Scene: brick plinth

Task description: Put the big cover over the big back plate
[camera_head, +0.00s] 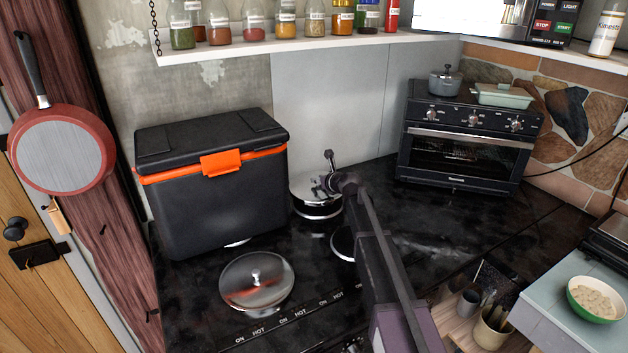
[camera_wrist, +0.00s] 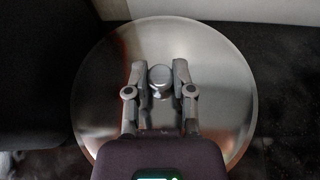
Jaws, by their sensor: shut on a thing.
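A shiny round metal cover (camera_head: 305,187) hangs at the back of the black hob, right of the cooler. My gripper (camera_head: 330,178) is shut on its knob (camera_wrist: 161,80); in the wrist view the cover's disc (camera_wrist: 205,90) spreads wide around the fingers. Below it a silver-rimmed round shape (camera_head: 318,212) shows, apparently a back plate; most of it is hidden, and the gap is hard to judge. A second round metal cover (camera_head: 257,284) with a knob lies at the front left. Another silver-rimmed plate (camera_head: 342,243) is partly hidden behind my arm.
A black cooler with an orange latch (camera_head: 215,190) stands close left of the held cover. An oven (camera_head: 465,135) stands at the back right. A shelf with spice jars (camera_head: 300,38) runs above. The black surface between cover and oven is clear.

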